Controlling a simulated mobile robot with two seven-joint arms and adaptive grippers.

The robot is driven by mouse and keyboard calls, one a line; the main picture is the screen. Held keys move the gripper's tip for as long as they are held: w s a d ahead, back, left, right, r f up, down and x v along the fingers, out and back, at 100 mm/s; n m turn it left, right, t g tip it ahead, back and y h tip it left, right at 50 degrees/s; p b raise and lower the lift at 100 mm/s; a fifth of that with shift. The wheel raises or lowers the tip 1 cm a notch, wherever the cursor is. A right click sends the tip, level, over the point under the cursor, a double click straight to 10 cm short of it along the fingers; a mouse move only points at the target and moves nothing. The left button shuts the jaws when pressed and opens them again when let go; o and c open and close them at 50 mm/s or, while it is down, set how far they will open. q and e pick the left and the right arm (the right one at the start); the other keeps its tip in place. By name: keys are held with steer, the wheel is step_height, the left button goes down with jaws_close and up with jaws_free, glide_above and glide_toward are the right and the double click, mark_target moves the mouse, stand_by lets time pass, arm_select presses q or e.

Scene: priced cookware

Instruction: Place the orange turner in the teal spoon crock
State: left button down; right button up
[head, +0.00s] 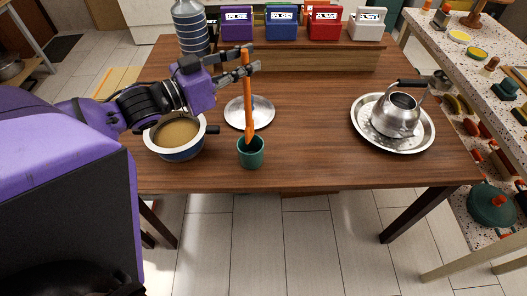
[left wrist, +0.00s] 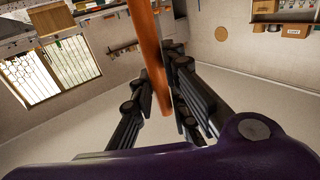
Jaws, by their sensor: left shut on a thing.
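The orange turner (head: 249,100) is upright in the head view, its handle up between the fingers of my left gripper (head: 250,58). Its lower end is at the mouth of the teal spoon crock (head: 251,154); whether it is inside the rim or just in front of or behind it is hard to tell. In the left wrist view the turner's handle (left wrist: 154,60) runs between the two dark fingers (left wrist: 155,95). My left gripper is shut on the handle. The crock stands upright near the table's front edge. My right gripper is not in view.
A pot of brown contents (head: 178,134) stands left of the crock, under my left arm. A metal lid (head: 262,112) lies behind the crock. A kettle (head: 396,118) sits on a round tray (head: 425,135) at right. Coloured boxes with price signs (head: 281,28) line the back.

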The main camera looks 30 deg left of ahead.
mark_target(247, 100)
arm_select(q)
step_height(247, 100, down, 7)
steer(key=shift+a+r, duration=0.1)
steer(key=shift+r, duration=0.05)
step_height(247, 100, down, 3)
steer(key=shift+f+b, duration=0.1)
steer(key=shift+b, duration=0.25)
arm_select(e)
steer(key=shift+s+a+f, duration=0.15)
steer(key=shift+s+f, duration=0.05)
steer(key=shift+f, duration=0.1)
arm_select(q)
steer(key=shift+f, duration=0.1)
steer(key=c, duration=1.7)
jaws_free()
